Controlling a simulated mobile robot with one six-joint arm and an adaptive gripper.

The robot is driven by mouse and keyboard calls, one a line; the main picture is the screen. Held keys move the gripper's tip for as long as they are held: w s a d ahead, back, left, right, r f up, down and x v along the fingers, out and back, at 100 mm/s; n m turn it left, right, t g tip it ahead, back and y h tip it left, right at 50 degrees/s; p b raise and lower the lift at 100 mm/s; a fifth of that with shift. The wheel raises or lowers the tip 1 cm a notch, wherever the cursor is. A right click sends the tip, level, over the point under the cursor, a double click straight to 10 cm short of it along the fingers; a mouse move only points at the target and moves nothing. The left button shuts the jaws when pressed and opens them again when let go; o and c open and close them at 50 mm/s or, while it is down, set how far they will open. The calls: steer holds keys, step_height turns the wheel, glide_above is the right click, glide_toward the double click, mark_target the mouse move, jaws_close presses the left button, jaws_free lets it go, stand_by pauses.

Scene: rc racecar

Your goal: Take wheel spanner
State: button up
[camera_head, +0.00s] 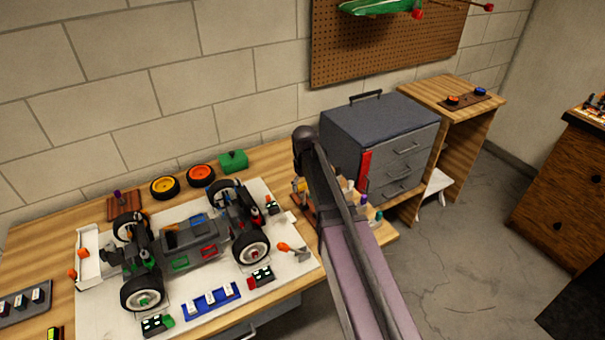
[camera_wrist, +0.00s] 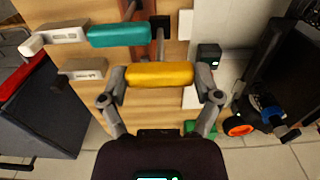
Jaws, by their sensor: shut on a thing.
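A yellow-handled tool (camera_wrist: 160,74), which I take to be the wheel spanner, lies across my gripper (camera_wrist: 160,84) in the wrist view. My fingers are shut on its handle, one at each end. A dark shaft runs from the handle toward a black piece (camera_wrist: 160,22). A teal-handled tool (camera_wrist: 119,35) is close beside it, apart from my fingers. In the head view, my arm hides the gripper; a bit of yellow (camera_head: 299,185) shows at its left edge, by the tool rack (camera_head: 303,204).
The racecar (camera_head: 195,248) stands on a white mat (camera_head: 90,306) left of my arm. A grey drawer cabinet (camera_head: 378,120) stands close behind my arm at right. Loose wheels (camera_head: 164,187) and a green block (camera_head: 233,160) lie along the wall. Open floor (camera_head: 465,235) is at right.

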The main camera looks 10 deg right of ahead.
steer(key=s, duration=0.6)
steer(key=shift+s+a+r, duration=0.25)
steer(key=shift+s+r, duration=0.05)
